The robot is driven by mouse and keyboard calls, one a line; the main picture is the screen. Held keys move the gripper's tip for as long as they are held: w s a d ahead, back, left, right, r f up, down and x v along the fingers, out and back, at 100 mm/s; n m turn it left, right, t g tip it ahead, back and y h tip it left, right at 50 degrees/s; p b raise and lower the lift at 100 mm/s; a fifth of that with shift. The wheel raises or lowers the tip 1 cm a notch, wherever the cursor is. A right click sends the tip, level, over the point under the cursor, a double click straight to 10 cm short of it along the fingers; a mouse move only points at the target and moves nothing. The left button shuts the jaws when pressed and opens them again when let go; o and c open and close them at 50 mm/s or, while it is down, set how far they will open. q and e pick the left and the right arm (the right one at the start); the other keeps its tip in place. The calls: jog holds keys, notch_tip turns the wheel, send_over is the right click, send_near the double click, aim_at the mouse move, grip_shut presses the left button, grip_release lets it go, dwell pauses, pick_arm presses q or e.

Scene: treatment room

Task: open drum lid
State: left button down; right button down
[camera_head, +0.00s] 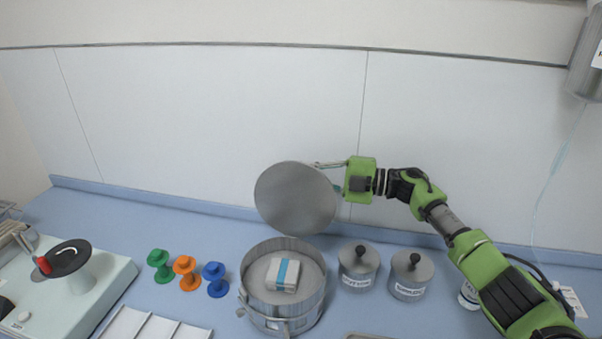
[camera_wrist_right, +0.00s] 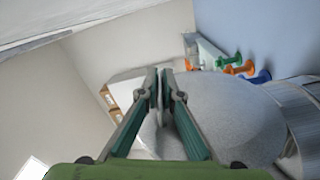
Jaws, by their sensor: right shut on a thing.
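The metal drum (camera_head: 270,306) stands on the blue counter, and its top is uncovered. A white pack with a blue band (camera_head: 284,275) lies inside it. The round grey drum lid (camera_head: 296,198) is up in the air above and behind the drum, its flat face tilted towards the head camera. My right gripper (camera_head: 325,165) is shut on the lid at its upper right edge. In the right wrist view the fingers (camera_wrist_right: 164,88) are closed together at the lid (camera_wrist_right: 232,118); the exact contact is hard to see. My left gripper is not in view.
Two lidded metal jars (camera_head: 358,267) (camera_head: 410,275) stand right of the drum. Green, orange and blue spools (camera_head: 187,272) stand left of it. A pale device with a dark disc (camera_head: 75,285) is at far left. The wall (camera_head: 210,120) is close behind.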

jog(key=c, duration=2.2)
grip_release()
jog(key=v, duration=1.2)
jog(key=shift+s, duration=0.1)
